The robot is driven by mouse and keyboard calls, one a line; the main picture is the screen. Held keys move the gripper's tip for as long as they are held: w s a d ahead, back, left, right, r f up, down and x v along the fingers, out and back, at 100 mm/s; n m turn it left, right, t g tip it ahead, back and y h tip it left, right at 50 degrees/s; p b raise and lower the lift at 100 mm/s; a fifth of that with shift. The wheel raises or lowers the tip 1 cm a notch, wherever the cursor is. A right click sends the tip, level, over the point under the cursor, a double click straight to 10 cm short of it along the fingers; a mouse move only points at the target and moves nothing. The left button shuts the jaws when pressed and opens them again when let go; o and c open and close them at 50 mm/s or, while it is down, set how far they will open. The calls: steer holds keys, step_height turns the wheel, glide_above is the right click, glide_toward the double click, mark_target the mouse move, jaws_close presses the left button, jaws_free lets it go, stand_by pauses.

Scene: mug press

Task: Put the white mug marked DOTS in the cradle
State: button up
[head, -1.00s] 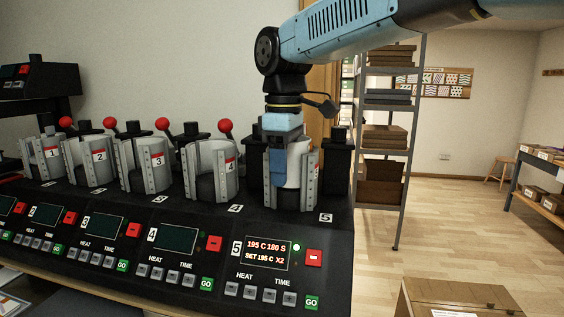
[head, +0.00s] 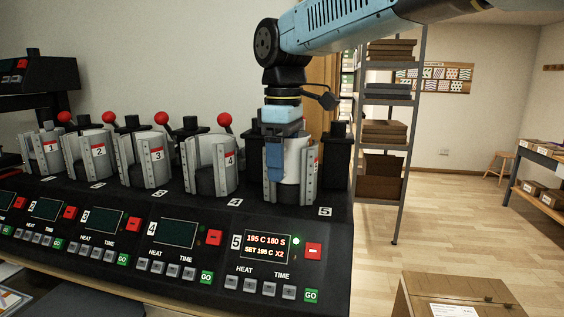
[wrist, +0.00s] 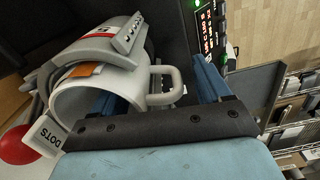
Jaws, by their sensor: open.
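The white mug (wrist: 88,100) sits in the cradle of station 5 (wrist: 125,38), with its open rim and handle showing in the wrist view. In the head view the mug (head: 295,160) stands upright between the grey clamp plates of cradle 5 (head: 308,180). My gripper (wrist: 160,92) is open, its blue fingers either side of the handle. In the head view my gripper (head: 275,165) is at the mug's near side, hiding part of it. I cannot tell whether the fingers touch the mug.
Cradles 1 to 4 (head: 212,165) stand in a row to the left, with red-knobbed levers. The station 5 panel (head: 266,248) is lit, showing 195 C 180 S and SET 195 C X2.

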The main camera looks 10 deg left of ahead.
step_height(320, 180, up, 13)
steer(key=shift+r, duration=0.2)
stand_by(0.3)
steer(key=s+d+f+m+t, duration=0.2)
steer(key=d+f+m, duration=0.3)
steer(key=d, duration=0.5)
steer(key=s+d+f+m+t, duration=0.1)
steer(key=s+d+f+m, duration=0.4)
steer(key=d+f, duration=0.5)
steer(key=s+d+f+m+t, duration=0.2)
steer(key=d+f+m, duration=0.3)
steer(key=d, duration=0.6)
step_height(320, 180, down, 2)
steer(key=shift+s+f+m+t, duration=0.25)
steer(key=shift+s+m+t, duration=0.05)
steer(key=shift+s, duration=0.6)
steer(key=shift+c, duration=0.3)
